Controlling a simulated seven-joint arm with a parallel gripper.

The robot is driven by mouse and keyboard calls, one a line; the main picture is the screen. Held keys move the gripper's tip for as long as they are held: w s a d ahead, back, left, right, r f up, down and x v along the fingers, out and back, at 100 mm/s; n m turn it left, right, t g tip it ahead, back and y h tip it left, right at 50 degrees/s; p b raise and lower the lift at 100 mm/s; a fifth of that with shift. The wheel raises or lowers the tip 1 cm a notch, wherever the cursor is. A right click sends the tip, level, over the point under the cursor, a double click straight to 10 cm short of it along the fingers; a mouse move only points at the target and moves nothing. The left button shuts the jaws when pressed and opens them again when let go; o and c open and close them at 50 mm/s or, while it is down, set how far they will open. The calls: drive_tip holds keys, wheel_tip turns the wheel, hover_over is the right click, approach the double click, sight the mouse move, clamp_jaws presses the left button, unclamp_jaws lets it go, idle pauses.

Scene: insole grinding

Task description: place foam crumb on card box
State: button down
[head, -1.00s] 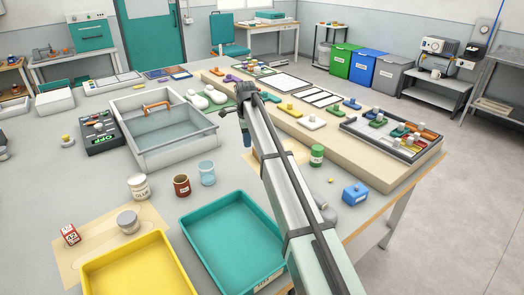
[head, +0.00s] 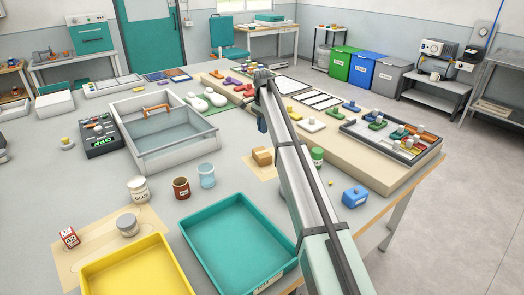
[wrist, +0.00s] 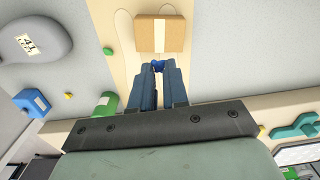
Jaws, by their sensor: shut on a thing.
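My gripper (head: 262,128) is above the table near the wooden rack, fingers pointing down. In the wrist view my gripper (wrist: 158,68) is shut on a small blue foam crumb (wrist: 158,65), which shows between the fingertips. In the head view the crumb cannot be made out. The brown card box (head: 262,157) lies on a tan sheet, below my gripper in the head picture. In the wrist view the card box (wrist: 161,35) is just beyond the fingertips in the picture, its pale tape strip showing. The crumb appears apart from the box.
A green container (head: 317,156) and a blue block (head: 354,196) stand right of the card box. A small yellow crumb (head: 331,183) lies nearby. The wooden rack (head: 392,180) runs behind. A teal tray (head: 232,245) and a yellow tray (head: 137,268) are in front.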

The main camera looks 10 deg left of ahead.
sight(263, 152)
drive_tip(key=shift+f, duration=4.8)
drive_tip(key=shift+f, duration=0.1)
drive_tip(key=c, duration=1.1)
unclamp_jaws()
wheel_tip(263, 152, up, 12)
drive_tip(key=shift+r, duration=0.1)
